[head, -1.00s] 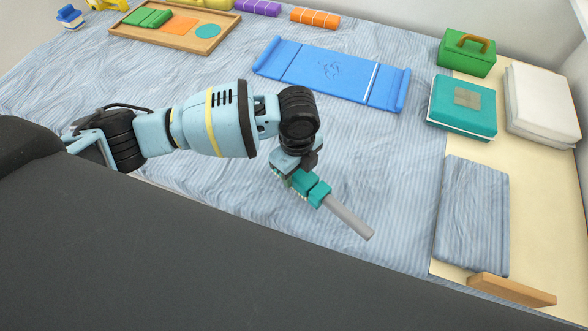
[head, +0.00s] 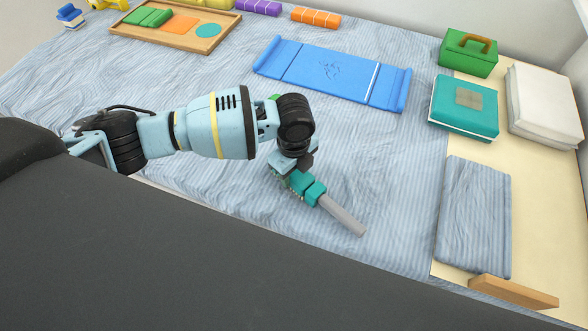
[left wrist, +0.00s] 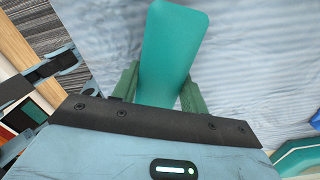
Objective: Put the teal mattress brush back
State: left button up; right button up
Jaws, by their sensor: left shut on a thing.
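The teal mattress brush (head: 314,192) is in my left gripper (head: 284,178), over the striped bedding near the bed's front edge. Its grey handle (head: 342,215) points to the lower right, and bristles show along the side of its head. In the left wrist view, the flat teal brush back (left wrist: 172,50) lies between the two green fingers of my left gripper (left wrist: 160,90), which are shut on it. I cannot tell whether the brush touches the bedding. My right gripper is not in view.
A blue mat (head: 330,75) lies on the striped bed (head: 400,190). A wooden tray (head: 170,42) is at the back left. On the right are a green box (head: 468,55), a teal box (head: 464,120), white folded bedding (head: 540,110), a striped pad (head: 474,215) and a wooden block (head: 512,292).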

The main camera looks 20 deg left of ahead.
pick_arm(q)
jog(key=o, duration=0.8)
jog(key=shift+f, duration=0.1)
jog(key=shift+o, duration=0.8)
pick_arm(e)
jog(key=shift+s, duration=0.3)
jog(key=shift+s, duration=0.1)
pick_arm(q)
notch_tip(320, 180, up, 12)
jog(key=p, duration=0.1)
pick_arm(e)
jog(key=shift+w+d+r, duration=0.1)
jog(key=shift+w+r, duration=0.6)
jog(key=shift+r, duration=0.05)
